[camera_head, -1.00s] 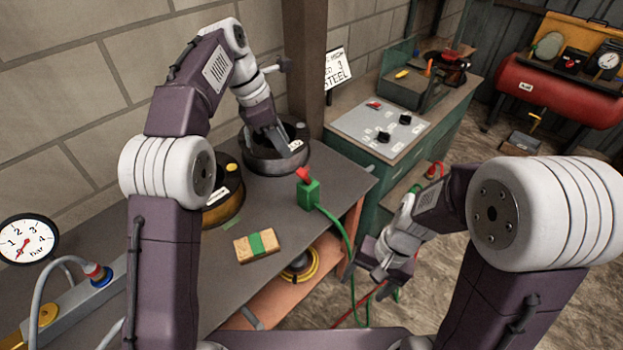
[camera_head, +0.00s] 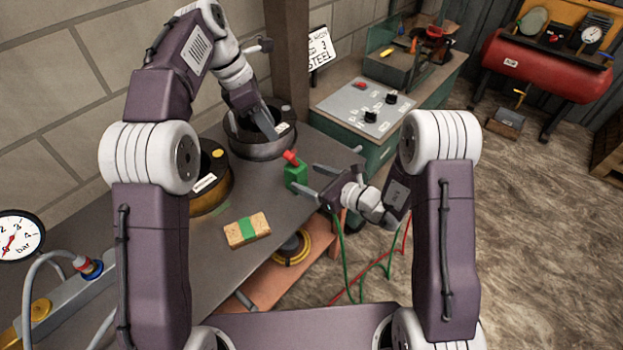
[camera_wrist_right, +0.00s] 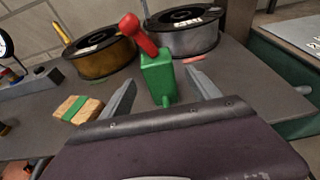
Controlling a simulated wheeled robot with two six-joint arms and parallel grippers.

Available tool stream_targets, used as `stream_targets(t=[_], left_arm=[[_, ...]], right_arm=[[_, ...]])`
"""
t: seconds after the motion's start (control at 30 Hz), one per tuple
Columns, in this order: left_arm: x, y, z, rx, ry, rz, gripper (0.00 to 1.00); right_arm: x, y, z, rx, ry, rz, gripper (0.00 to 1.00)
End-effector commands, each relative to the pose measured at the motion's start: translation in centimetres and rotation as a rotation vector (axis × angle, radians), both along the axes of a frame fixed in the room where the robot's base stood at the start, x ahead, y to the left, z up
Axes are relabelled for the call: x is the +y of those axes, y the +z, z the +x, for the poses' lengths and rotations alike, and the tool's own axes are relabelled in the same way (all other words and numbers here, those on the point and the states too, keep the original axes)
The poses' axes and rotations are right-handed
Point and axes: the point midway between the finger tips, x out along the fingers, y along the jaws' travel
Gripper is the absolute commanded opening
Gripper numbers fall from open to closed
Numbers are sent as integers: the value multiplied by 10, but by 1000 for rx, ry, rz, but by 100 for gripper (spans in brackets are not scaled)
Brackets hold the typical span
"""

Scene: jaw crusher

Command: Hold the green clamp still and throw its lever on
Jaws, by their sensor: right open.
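The green clamp (camera_head: 295,175) stands upright near the right edge of the grey bench (camera_head: 225,285). Its red lever (camera_head: 290,156) tilts up to the left in both views. My right gripper (camera_head: 306,178) is open just right of the clamp. In the right wrist view the clamp (camera_wrist_right: 158,78) stands between and slightly beyond the fingertips of my right gripper (camera_wrist_right: 161,80), with gaps at the sides. My left gripper (camera_head: 269,124) points down at the dark grey spool (camera_head: 258,145) behind the clamp; its jaws are too unclear to read.
A brass-coloured spool (camera_head: 212,188) stands left of the grey spool. A wooden block with a green band (camera_head: 246,230) lies in front. Green and red cables hang beside the bench. A grey control panel (camera_head: 365,108) stands at the back right.

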Motion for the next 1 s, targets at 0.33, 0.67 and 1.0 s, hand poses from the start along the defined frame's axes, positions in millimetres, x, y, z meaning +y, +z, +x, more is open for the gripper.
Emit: stream_targets(t=[0.33, 0.67, 1.0], left_arm=[[0, 0, 0, 0, 0, 0, 36], [0, 0, 0, 0, 0, 0, 36], [0, 0, 0, 0, 0, 0, 36]], right_arm=[[45, -19, 42, 1, 5, -2, 71], [60, -26, 58, 1, 3, -1, 71], [59, -26, 58, 1, 3, -1, 18]])
